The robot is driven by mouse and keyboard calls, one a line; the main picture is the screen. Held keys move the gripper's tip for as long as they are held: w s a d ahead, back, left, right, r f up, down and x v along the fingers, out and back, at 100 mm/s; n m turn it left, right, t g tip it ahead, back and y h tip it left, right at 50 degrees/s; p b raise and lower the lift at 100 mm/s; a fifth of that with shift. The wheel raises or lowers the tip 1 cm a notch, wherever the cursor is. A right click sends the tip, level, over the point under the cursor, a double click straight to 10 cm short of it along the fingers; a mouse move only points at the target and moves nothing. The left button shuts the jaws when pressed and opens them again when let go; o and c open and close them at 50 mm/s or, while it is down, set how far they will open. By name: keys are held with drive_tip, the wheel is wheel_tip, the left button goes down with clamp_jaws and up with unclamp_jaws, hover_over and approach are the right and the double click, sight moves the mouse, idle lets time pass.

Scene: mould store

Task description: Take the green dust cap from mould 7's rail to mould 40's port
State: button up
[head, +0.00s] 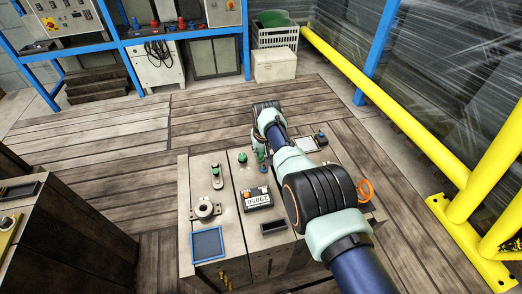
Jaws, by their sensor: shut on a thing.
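My arm reaches from the lower right over a pale mould block (183,215). My gripper (262,151) is small and partly hidden under the wrist, over the middle of the block's far part. It appears shut on a small green cap (261,156), just above a blue fitting (263,168). I cannot tell whether the cap touches that fitting. Another green cap (242,157) stands just to the left. A pale upright fitting with green on it (216,172) is further left. I cannot read which mould is 7 or 40.
The block's top also bears a counter (257,198), a round metal ring (206,209), a blue-grey tray (207,244) and a dark tray (273,227). An orange coil (366,190) is right of my arm. A yellow rail (400,115) runs along the right. Bare floor lies behind.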

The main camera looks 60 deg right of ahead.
drive_tip(key=shift+r+p, duration=1.4)
drive_tip(key=shift+r, duration=0.2)
drive_tip(key=shift+f, duration=0.1)
wheel_tip(320, 180, down, 3)
drive_tip(key=b, duration=0.4)
drive_tip(key=o, duration=0.8)
drive_tip(key=shift+o, duration=0.2)
